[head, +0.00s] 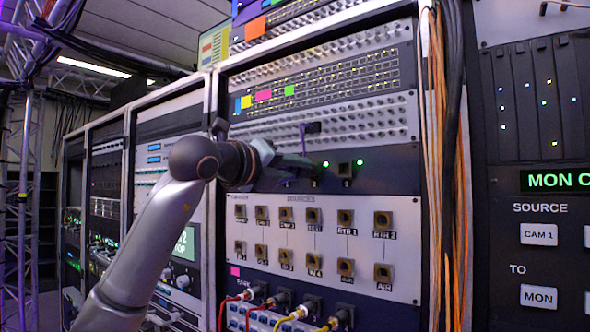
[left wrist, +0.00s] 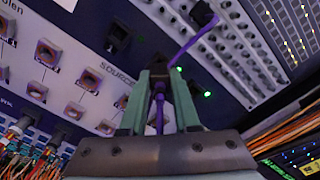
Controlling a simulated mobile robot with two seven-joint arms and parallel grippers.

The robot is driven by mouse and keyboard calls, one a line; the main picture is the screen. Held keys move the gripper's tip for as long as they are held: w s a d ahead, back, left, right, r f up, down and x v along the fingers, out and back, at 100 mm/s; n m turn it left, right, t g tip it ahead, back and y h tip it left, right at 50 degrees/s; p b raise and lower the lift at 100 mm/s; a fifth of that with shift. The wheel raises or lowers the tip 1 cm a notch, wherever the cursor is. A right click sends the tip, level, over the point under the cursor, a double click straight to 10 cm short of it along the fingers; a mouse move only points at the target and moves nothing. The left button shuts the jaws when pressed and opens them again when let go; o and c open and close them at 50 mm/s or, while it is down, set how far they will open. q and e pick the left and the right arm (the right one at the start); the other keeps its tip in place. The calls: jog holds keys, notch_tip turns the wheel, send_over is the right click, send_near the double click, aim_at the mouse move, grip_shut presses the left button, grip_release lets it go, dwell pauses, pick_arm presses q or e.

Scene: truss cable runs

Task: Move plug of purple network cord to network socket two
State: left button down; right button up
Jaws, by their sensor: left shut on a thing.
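My left gripper (head: 300,162) reaches the dark panel strip with numbered sockets in the head view. In the left wrist view its greenish fingers (left wrist: 160,85) are shut on the dark plug of the purple cord (left wrist: 159,112). The cord runs up to a black plug (left wrist: 203,14) in the field above, also seen in the head view (head: 312,127). The socket in front of the plug is mostly hidden. I cannot tell whether the plug is inserted. My right gripper is not in view.
Two green lights (head: 360,161) glow on the strip. Below is a white SOURCES panel (head: 325,213) with rows of connectors. Red and yellow cables (head: 290,318) plug in lower down. Orange cables (head: 462,170) hang along the rack's right edge.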

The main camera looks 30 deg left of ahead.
pick_arm(q)
jog(key=shift+w+d+p, duration=0.1)
jog(key=shift+w+p, duration=0.2)
jog(key=shift+w, duration=0.4)
dwell(0.6)
jog(key=c, duration=0.6)
grip_release()
jog(key=shift+o, duration=0.2)
jog(key=shift+s, duration=0.1)
jog(key=shift+s+a+b, duration=0.2)
jog(key=shift+s+b, duration=0.9)
jog(key=shift+s, duration=1.35)
jog(key=shift+s, duration=0.45)
jog(key=s+b, duration=0.1)
jog(key=s, duration=0.2)
jog(key=shift+a, duration=0.15)
